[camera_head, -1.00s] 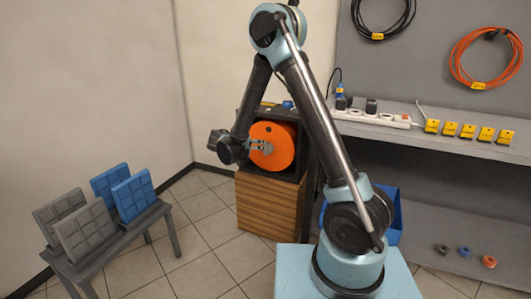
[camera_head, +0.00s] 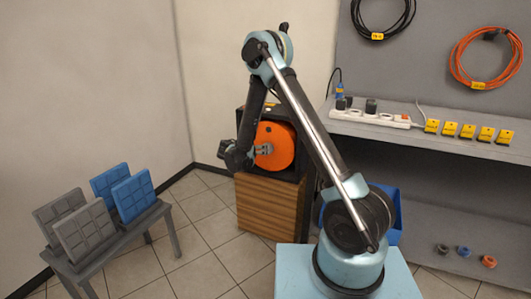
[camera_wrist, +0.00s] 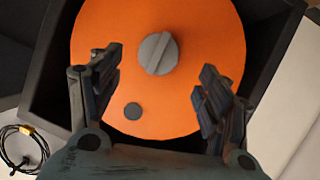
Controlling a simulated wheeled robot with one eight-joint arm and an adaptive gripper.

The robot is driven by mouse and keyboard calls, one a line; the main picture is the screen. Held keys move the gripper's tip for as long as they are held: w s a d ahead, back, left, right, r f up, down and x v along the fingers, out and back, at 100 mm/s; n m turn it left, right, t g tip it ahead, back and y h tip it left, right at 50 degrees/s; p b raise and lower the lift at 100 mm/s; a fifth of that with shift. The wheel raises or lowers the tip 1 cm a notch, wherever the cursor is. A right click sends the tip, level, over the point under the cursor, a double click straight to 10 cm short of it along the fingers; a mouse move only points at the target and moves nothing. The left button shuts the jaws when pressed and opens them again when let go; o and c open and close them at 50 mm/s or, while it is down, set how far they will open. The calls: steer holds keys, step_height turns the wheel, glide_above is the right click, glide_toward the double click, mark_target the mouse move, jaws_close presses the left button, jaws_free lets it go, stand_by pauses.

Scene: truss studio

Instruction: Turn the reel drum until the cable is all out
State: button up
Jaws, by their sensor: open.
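The orange reel drum (camera_head: 277,143) sits in a dark open-fronted housing (camera_head: 305,130) on a slatted wooden cabinet (camera_head: 268,208). In the wrist view the drum (camera_wrist: 95,25) faces me, with a grey ridged knob (camera_wrist: 158,54) at its middle and a small dark round spot (camera_wrist: 133,111) below left of it. My gripper (camera_wrist: 160,88) is open in front of the drum face, its fingers on either side below the knob, holding nothing. In the head view my gripper (camera_head: 262,149) is at the drum's left. How much cable is out cannot be seen.
A low table (camera_head: 110,258) with grey and blue panels stands at left. A shelf (camera_head: 440,140) at right holds a power strip (camera_head: 375,117) and yellow boxes (camera_head: 467,131). A blue bin (camera_head: 393,212) is behind my base. A coiled cable (camera_wrist: 25,148) shows at lower left. Tiled floor is clear between.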

mark_target(272, 144)
steer(key=x, duration=0.7)
steer(key=shift+w+d, duration=0.1)
steer(key=c, duration=1.5)
steer(key=shift+w+d, duration=0.1)
